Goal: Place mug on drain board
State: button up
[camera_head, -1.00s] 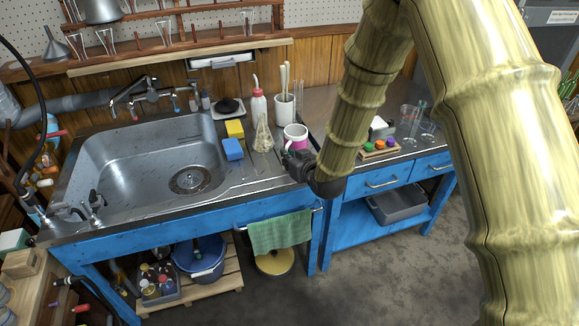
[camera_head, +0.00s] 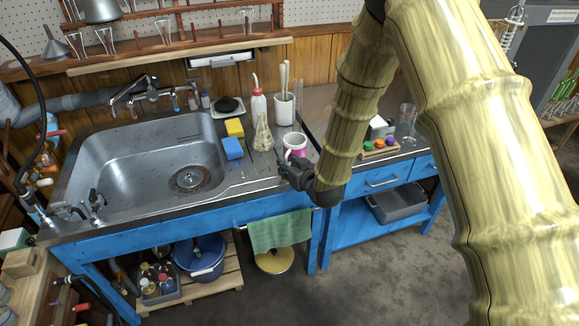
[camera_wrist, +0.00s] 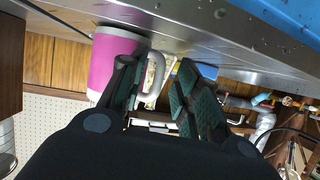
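The mug (camera_head: 295,145) is white with a pink band. It stands upright at the right end of the steel sink counter, near its front. The drain board (camera_head: 247,180) is the grooved steel area right of the basin. My gripper (camera_head: 287,168) is at the mug's front side and hides its lower part. In the wrist view, the mug (camera_wrist: 104,62) is left of my gripper (camera_wrist: 155,82). Its white handle reaches between the two parted fingers. The left finger overlaps the handle; a gap shows on the right. Whether that finger is inside the handle loop is unclear.
A flask (camera_head: 263,138), a blue sponge (camera_head: 232,148) and a yellow sponge (camera_head: 234,127) stand left of the mug. A white pot (camera_head: 284,112) and a wash bottle (camera_head: 257,106) are behind. The basin (camera_head: 140,160) is empty. A green towel (camera_head: 280,232) hangs in front.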

jog(key=shift+r, duration=0.15)
jog(key=v, duration=1.2)
jog(key=shift+b, duration=0.3)
jog(key=shift+s, duration=0.1)
jog(key=s+d+f+m+g+h, duration=0.15)
jog(key=s+d+f, duration=0.25)
jog(key=s+f, duration=0.45)
jog(key=s+d+f+m+g+h, duration=0.1)
jog(key=s+d+f+g+h, duration=0.25)
jog(key=f, duration=0.75)
jog(key=s+d+f+g, duration=0.2)
jog(key=s+d+f, duration=0.1)
jog(key=s, duration=0.6)
jog(key=s+d+f+m+g, duration=0.1)
jog(key=s+d+f+g, duration=0.1)
jog(key=s+f, duration=0.3)
jog(key=s+d+f+m+g, duration=0.1)
jog(key=s+d+f+g, duration=0.2)
jog(key=s, duration=0.9)
jog(key=shift+s+d+f+h, duration=0.3)
jog(key=shift+d+f+h, duration=0.1)
jog(key=shift+d+f, duration=0.35)
